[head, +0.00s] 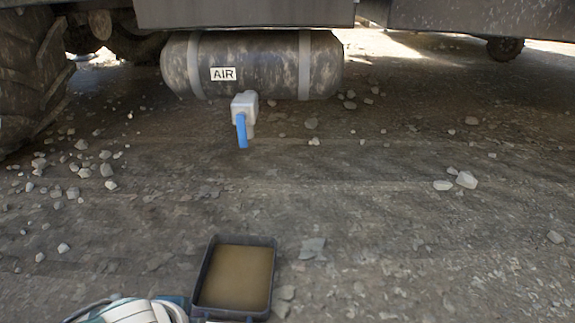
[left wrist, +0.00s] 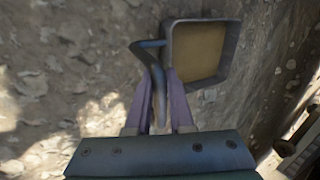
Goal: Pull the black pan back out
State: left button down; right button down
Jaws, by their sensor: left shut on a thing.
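The black pan (head: 245,240) sits low in the head view, on or just above the gravel. It is a shallow rectangular tray holding brown, muddy liquid (head: 234,277). The left wrist view shows the pan (left wrist: 167,47) beyond my fingers, with a dark bar-like handle (left wrist: 150,58) on its near side. My left gripper (left wrist: 158,90) is shut on that handle. In the head view my left arm comes in at the bottom left and meets the pan's near left corner, with the fingers mostly cut off. My right gripper is in neither view.
A dark air tank (head: 270,65) labelled AIR hangs under the vehicle. A drain valve (head: 244,105) with a blue lever (head: 241,130) is on its underside, well beyond the pan. A large tyre (head: 30,75) stands at left. Loose stones (head: 466,180) dot the otherwise open ground.

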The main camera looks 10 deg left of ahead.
pick_arm(q)
jog(key=shift+s, duration=0.1)
jog(key=c, duration=1)
grip_release()
jog(key=shift+a, duration=0.1)
jog(key=o, duration=0.7)
jog(key=p+v, duration=1)
jog(key=p, duration=0.1)
